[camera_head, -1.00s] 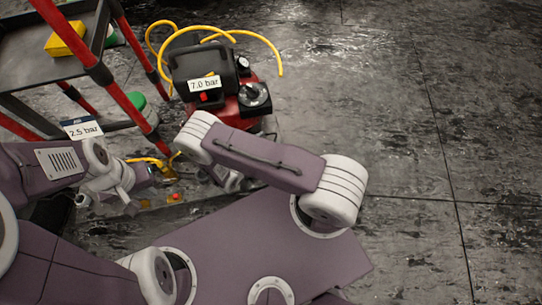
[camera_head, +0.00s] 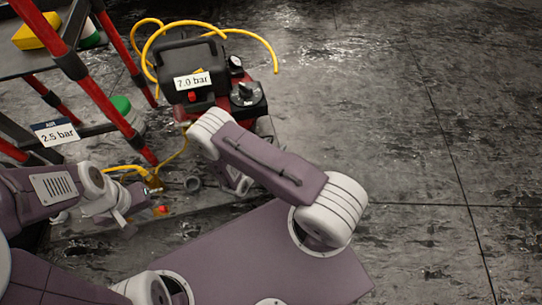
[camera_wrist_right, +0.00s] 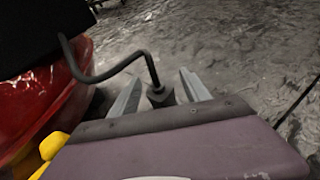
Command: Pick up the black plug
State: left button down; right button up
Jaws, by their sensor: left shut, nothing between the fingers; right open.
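The black plug (camera_wrist_right: 158,96) hangs at the end of a bent dark cable (camera_wrist_right: 98,74) in the right wrist view. It shows between the two grey fingers of my right gripper (camera_wrist_right: 161,92), which are apart; I cannot tell whether either touches it. In the head view the right gripper (camera_head: 240,184) is partly hidden under my arm, beside the compressor (camera_head: 190,62), and I cannot make out the plug there. My left gripper (camera_head: 140,201) is shut and empty, low at the left, near the yellow hose's end.
A red-framed cart (camera_head: 72,64) with a "2.5 bar" sign (camera_head: 56,132) stands at the left. The compressor carries a "7.0 bar" sign (camera_head: 192,81) and a black knob (camera_head: 244,91). A yellow hose (camera_head: 262,42) loops behind it. The floor at the right is clear.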

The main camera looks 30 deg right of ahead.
jog(key=shift+w+d+f, duration=0.2)
jog(key=shift+d+f, duration=0.05)
jog(key=shift+d, duration=0.15)
jog(key=shift+r, duration=0.1)
grip_shut()
pick_arm(q)
jog(key=shift+f, duration=0.3)
